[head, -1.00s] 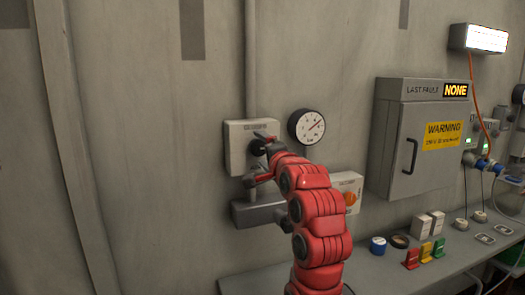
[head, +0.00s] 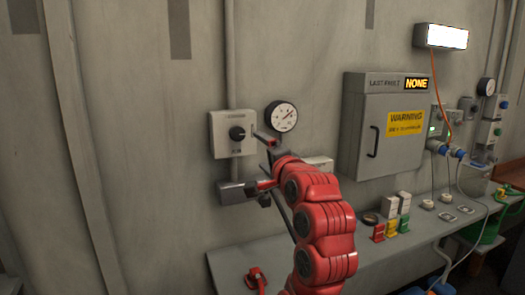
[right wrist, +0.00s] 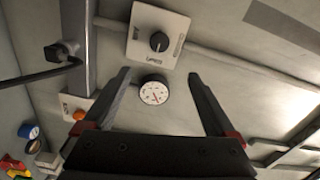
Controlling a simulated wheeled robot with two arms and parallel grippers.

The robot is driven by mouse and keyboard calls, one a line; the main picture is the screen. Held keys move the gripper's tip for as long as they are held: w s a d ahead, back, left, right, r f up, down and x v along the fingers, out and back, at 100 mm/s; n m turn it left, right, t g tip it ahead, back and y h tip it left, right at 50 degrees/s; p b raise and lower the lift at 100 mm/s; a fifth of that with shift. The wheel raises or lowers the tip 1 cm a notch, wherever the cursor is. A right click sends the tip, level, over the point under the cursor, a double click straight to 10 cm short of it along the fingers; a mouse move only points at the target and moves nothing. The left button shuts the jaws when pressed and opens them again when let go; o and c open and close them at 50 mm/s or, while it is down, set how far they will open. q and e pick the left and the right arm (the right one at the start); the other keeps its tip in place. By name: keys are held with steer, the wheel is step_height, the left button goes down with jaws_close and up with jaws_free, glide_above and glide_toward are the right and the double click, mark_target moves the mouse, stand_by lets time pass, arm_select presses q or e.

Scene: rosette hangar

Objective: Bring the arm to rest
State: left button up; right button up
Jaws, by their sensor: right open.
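My red right arm reaches up from the bottom of the head view toward the wall. My right gripper (head: 262,162) is open with nothing between its fingers, just right of a grey switch box with a black knob (head: 237,133). In the right wrist view the open fingers (right wrist: 159,76) frame the round gauge (right wrist: 154,92), with the knob (right wrist: 159,42) above it. The gripper appears clear of the knob. My left gripper is not in view.
A grey cabinet (head: 352,140) with a yellow warning label hangs to the right. A shelf (head: 225,262) runs below, carrying a red item (head: 257,279), a dark ring (head: 370,218) and coloured pieces (head: 391,228). A grey box (head: 231,192) sits under the switch box.

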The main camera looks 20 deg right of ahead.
steer(key=shift+w+f, duration=0.15)
steer(key=shift+w, duration=0.1)
